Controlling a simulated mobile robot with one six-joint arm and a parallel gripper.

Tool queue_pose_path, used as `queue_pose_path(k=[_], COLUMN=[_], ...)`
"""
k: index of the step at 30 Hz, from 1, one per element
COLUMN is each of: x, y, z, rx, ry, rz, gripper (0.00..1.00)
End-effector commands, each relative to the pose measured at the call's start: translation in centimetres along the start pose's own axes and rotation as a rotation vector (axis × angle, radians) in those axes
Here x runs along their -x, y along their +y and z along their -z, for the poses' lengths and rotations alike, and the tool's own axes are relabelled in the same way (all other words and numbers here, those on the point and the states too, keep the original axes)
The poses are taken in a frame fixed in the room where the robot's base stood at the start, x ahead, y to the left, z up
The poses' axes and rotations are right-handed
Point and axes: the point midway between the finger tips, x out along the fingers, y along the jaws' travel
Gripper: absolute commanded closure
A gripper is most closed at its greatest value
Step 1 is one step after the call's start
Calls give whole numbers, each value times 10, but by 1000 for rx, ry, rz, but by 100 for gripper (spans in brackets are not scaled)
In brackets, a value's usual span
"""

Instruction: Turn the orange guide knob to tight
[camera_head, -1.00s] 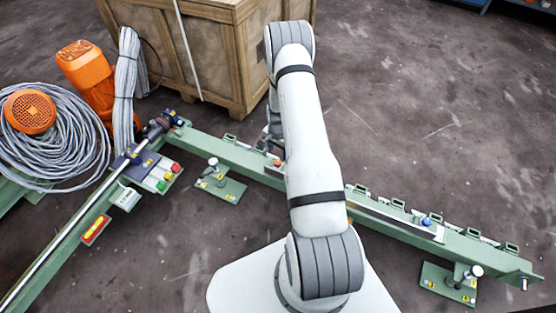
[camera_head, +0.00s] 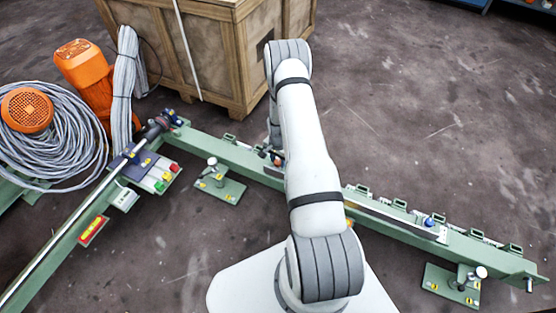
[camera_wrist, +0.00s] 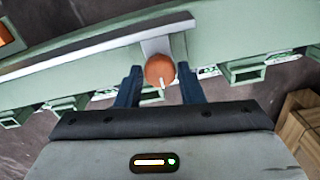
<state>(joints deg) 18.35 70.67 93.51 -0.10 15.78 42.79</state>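The orange guide knob (camera_wrist: 160,69) is round, with a white pointer mark on its lower edge, and sits on a grey bracket on the green rail (camera_wrist: 90,66). In the wrist view my gripper (camera_wrist: 160,80) is open, with one dark finger on each side of the knob. Narrow gaps show between the fingers and the knob, so it is not clamped. In the head view a small part of the knob (camera_head: 277,162) shows beside my arm, low at the rail; most of the gripper is hidden behind the arm.
A wooden crate (camera_head: 176,52) stands close behind the rail. A blue knob (camera_head: 429,221) sits further right along the rail. Orange motors (camera_head: 84,68), coiled grey cable (camera_head: 74,146) and a button box (camera_head: 152,172) lie to the left. The floor at right is clear.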

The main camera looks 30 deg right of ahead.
Motion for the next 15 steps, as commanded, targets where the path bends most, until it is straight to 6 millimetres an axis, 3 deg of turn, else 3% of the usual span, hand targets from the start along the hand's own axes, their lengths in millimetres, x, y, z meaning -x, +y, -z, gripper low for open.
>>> queue_pose_path(k=[9, 15], x=[0, -1], y=[0, 0], z=[0, 0], rx=[0, 67], ry=[0, -1], rz=[0, 0], gripper=[92, 92])
